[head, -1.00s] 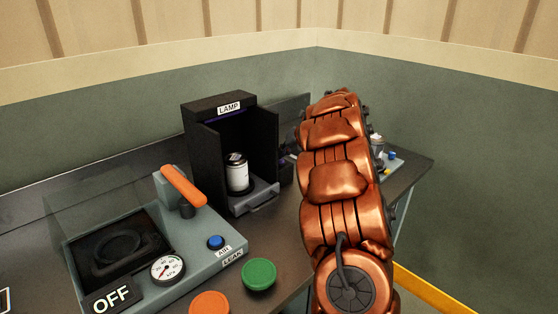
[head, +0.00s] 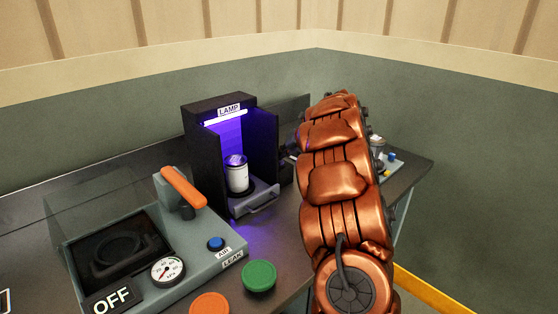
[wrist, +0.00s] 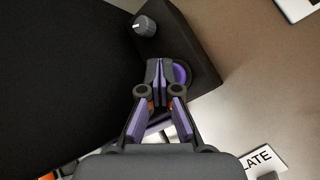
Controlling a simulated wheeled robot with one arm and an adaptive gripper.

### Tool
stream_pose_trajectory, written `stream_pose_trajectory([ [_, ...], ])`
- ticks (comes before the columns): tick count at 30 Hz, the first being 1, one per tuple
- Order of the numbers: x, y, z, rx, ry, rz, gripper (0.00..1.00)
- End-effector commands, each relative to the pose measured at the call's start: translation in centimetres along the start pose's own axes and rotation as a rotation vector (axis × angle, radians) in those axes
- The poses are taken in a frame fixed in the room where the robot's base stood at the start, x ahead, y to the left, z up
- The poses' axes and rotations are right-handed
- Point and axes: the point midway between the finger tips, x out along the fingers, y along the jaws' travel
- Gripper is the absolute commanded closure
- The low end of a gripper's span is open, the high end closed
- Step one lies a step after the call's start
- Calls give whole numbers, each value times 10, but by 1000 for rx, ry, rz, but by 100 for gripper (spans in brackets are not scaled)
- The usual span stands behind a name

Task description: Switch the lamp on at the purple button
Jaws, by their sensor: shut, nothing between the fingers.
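The black lamp box (head: 195,150) marked LAMP stands on the bench, and its tube (head: 225,117) glows violet. A white canister (head: 237,175) stands inside it on a grey tray. In the wrist view, the purple button (wrist: 182,73) is on the side of the black box, partly hidden behind my fingertips. My gripper (wrist: 159,82) is shut and empty, with its tips over or against the button; I cannot tell how far it is pressed.
A grey knob (wrist: 144,26) sits near the button. A leak tester (head: 210,262) with a clear lid, a gauge and a blue AIR button stands at the left. Green (head: 259,275) and orange (head: 210,303) discs lie in front. Small items stand behind my arm.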

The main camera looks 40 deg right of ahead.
Motion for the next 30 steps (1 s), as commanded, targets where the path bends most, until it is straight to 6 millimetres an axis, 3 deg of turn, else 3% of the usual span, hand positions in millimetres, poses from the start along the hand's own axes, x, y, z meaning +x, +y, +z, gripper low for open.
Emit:
stream_pose_trajectory([
  [19,-11,8,8,0,-1,0,100],
  [30,-31,22,22,0,-1,0,100],
])
